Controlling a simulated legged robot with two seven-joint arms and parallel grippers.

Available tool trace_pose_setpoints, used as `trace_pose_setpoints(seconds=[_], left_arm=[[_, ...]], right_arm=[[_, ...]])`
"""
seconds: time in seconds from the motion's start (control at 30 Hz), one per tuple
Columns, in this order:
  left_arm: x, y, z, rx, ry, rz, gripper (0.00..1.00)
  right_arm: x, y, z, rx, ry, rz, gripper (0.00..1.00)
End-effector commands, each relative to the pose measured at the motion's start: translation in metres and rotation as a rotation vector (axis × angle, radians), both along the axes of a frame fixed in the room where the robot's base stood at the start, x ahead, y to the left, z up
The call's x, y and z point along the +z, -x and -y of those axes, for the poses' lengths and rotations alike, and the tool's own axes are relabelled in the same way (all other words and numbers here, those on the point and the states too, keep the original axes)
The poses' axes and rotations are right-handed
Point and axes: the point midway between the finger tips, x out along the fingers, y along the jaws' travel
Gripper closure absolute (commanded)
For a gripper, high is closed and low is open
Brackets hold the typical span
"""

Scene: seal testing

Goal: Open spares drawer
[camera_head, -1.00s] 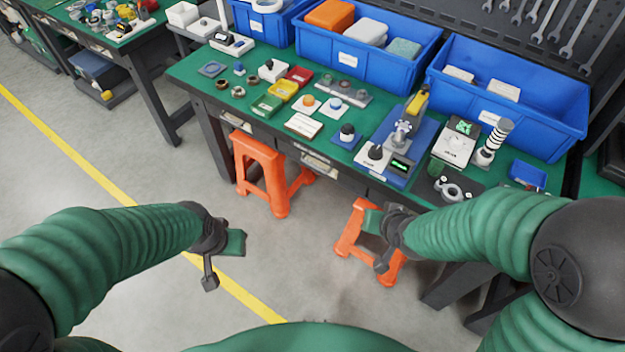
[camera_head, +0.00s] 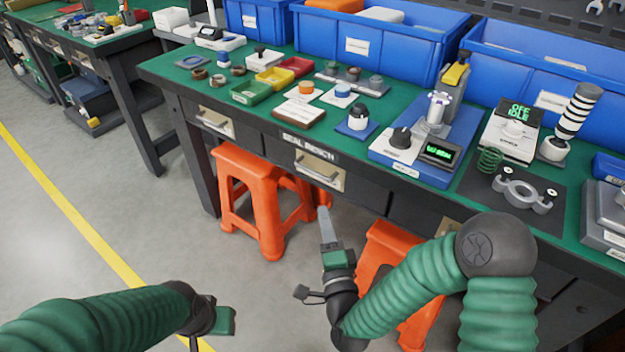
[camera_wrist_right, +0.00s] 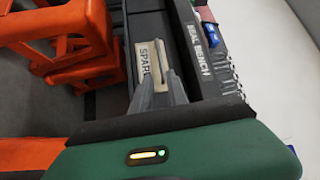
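The spares drawer (camera_head: 319,170) is the middle drawer under the bench top, closed, with a beige label plate and a grey bar handle (camera_head: 320,173). In the right wrist view its label (camera_wrist_right: 144,72) reads "SPAR", the rest hidden by a finger. My right gripper (camera_head: 323,210) is below and in front of this drawer, fingers pointing up at it. In the wrist view its two grey fingers (camera_wrist_right: 160,80) stand apart with the handle showing near their tips; contact is unclear. My left gripper (camera_head: 215,322) hangs low at the left, away from the bench, its fingers partly hidden.
Orange stools (camera_head: 262,190) stand under the bench, one close beside my right arm. Another drawer (camera_head: 213,121) is at the left. The green bench top (camera_head: 160,68) carries seals, small trays, test devices and blue bins (camera_head: 375,48). The floor at the left is clear.

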Motion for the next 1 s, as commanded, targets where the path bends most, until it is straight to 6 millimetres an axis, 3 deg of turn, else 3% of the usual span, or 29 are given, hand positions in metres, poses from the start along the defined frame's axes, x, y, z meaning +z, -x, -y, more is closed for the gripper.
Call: trace_pose_setpoints(seconds=[0.3,0.5,0.7,0.93,1.0], left_arm=[[-0.028,0.000,0.000,0.000,0.000,-0.001,0.64],[-0.042,0.000,0.000,0.000,0.000,-0.001,0.64],[-0.046,0.000,0.000,0.000,0.000,-0.001,0.64],[-0.046,0.000,0.000,0.000,0.000,-0.001,0.64],[-0.046,0.000,0.000,0.000,0.000,-0.001,0.64]], right_arm=[[0.007,-0.081,-0.014,-0.002,0.002,0.004,0.80],[0.013,-0.125,-0.021,0.000,0.003,0.001,0.80],[0.019,-0.143,-0.025,0.001,0.004,0.000,0.80],[0.019,-0.144,-0.025,0.001,0.005,0.000,0.80],[0.019,-0.144,-0.025,0.001,0.005,0.000,0.88]])
